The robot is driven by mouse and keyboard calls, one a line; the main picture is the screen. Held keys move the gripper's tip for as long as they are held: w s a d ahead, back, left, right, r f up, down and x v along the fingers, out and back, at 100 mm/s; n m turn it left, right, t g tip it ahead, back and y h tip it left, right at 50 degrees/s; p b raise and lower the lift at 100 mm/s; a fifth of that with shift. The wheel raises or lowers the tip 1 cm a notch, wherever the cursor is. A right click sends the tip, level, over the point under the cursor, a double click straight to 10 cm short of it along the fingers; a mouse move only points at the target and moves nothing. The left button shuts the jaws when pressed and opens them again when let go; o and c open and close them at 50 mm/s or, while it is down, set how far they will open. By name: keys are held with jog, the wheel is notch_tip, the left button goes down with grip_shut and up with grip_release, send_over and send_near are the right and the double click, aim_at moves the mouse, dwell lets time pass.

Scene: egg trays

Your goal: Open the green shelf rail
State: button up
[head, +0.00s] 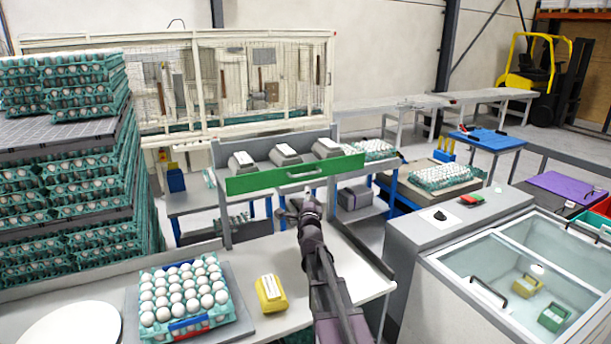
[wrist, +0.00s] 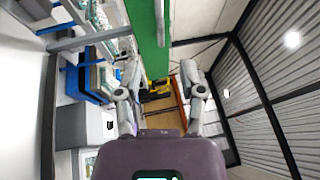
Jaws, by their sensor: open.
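The green shelf rail (head: 262,180) is a long flat bar across the front of a grey shelf (head: 222,152), with a light handle (head: 305,174) right of its middle. In the wrist view the green rail (wrist: 145,40) runs down from the top edge to just ahead of my gripper, its handle (wrist: 159,20) along its right side. My gripper (head: 308,204) is just below the handle in the head view, open and empty. In the wrist view the fingers of my gripper (wrist: 160,88) stand apart. I cannot tell whether they touch the rail.
Several grey boxes (head: 286,154) stand on the shelf behind the rail. On the table (head: 265,330) in front are an egg tray (head: 185,300) and a yellow box (head: 271,294). Stacked egg trays (head: 75,190) rise at left. A glass-topped chest (head: 440,290) stands at right.

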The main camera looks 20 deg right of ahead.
aim_at(305, 174)
jog(key=p+x, duration=0.2)
jog(key=x, duration=1.1)
grip_shut()
